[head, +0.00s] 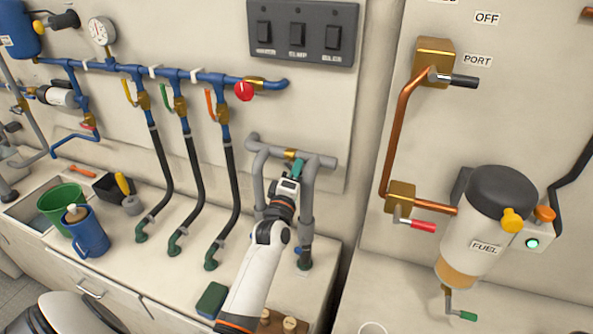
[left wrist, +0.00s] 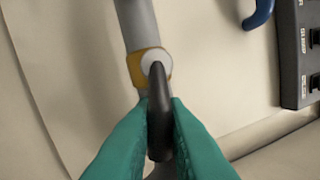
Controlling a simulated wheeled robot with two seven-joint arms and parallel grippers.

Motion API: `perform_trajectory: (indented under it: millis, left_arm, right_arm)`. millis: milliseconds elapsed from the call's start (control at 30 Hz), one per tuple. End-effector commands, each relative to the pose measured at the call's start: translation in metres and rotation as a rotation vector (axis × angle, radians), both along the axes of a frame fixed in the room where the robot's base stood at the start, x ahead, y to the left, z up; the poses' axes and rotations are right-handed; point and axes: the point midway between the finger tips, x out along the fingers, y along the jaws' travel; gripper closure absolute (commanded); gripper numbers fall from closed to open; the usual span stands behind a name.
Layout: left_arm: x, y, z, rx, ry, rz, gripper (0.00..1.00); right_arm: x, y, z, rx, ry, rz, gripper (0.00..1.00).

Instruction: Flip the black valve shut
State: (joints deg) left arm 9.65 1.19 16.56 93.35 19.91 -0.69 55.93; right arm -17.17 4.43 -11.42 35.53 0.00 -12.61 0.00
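The valve with the black lever (left wrist: 159,110) has a brass body (left wrist: 150,65) on a grey pipe (left wrist: 136,22) in the left wrist view. The lever points down in that view, roughly along the pipe. In the head view the brass body (head: 291,155) sits on the crossbar of a grey pipe loop; the lever is hidden there. My left gripper (head: 291,167) is at this valve. Its green fingers (left wrist: 160,118) close on both sides of the lever with no clear gap. My right gripper is not in view.
Another black-handled valve (head: 463,80) is by the PORT label, and a red-handled one (head: 422,226) is below. A switch panel (head: 302,33) is above my gripper. Black hoses (head: 193,160) hang left of it. A green sponge (head: 211,299) lies on the counter near my arm.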

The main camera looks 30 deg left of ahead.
Motion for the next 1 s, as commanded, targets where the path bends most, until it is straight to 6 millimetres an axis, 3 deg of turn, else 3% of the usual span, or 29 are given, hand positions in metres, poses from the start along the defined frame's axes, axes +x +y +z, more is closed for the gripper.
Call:
perform_trajectory:
  millis: [467,1000]
  left_arm:
    - [0.000,0.001,-0.005,0.089,0.023,-0.001,1.00]
    - [-0.003,0.010,-0.019,0.546,0.133,-0.001,1.00]
  right_arm:
    - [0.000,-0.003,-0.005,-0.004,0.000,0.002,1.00]
    - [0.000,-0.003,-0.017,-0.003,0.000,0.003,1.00]
